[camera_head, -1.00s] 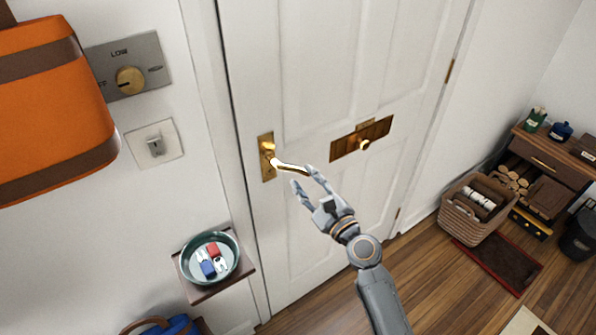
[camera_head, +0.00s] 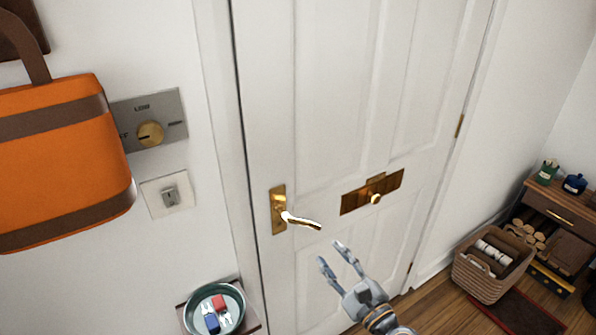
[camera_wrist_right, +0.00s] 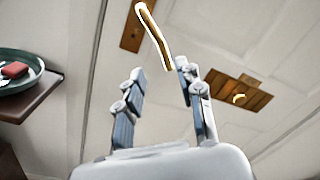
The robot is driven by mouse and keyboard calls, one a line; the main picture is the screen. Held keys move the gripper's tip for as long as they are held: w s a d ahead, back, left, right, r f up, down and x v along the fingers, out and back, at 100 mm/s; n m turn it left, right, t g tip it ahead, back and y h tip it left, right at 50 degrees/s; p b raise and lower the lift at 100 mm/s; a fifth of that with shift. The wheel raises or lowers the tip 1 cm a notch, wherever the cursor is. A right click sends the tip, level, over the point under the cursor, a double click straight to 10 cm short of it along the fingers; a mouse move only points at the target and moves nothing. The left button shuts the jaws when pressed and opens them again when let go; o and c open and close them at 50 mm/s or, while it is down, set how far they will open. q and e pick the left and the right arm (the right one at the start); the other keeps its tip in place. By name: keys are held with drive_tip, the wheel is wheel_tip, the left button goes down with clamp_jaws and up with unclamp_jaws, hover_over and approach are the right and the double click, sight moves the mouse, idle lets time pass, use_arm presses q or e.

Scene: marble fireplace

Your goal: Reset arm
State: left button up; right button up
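My right gripper (camera_head: 336,254) is open and empty in the head view, in front of the white door (camera_head: 330,110). It is below and to the right of the brass door handle (camera_head: 300,220), apart from it. The right wrist view shows the two fingers (camera_wrist_right: 160,84) spread with nothing between them. The handle (camera_wrist_right: 152,35) is beyond the fingertips there. My left gripper is not in view.
An orange bag (camera_head: 60,165) hangs at the left beside a dial plate (camera_head: 150,133) and a switch (camera_head: 170,195). A green bowl (camera_head: 240,312) with small items sits on a shelf below. A basket (camera_head: 490,282) and a drawer cabinet (camera_head: 560,212) stand at the right.

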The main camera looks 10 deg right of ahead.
drive_tip(key=s+f+n+g+h, duration=0.1)
drive_tip(key=s+f+n+g, duration=0.25)
drive_tip(key=f, duration=0.85)
drive_tip(key=s+d+f+n+g+h, duration=0.15)
drive_tip(key=s+f+n, duration=0.25)
drive_tip(key=f, duration=0.7)
drive_tip(key=s+f+n+g+h, duration=0.1)
drive_tip(key=s+f+n+g, duration=0.25)
drive_tip(key=f, duration=0.85)
drive_tip(key=s+d+f+n+g+h, duration=0.1)
drive_tip(key=s+f+n, duration=0.4)
drive_tip(key=s, duration=0.6)
drive_tip(key=s+d+f+n+g+h, duration=0.1)
drive_tip(key=s+d+f+n+g, duration=0.2)
drive_tip(key=s+f, duration=0.5)
drive_tip(key=s+d+f+n+g+h, duration=0.1)
drive_tip(key=s+f+n+g, duration=0.3)
drive_tip(key=s, duration=1)
wheel_tip(320, 180, down, 2)
drive_tip(key=d+n, duration=0.1)
drive_tip(key=n, duration=0.2)
drive_tip(key=shift+s+d+f+n, duration=0.15)
drive_tip(key=shift+d+n, duration=0.15)
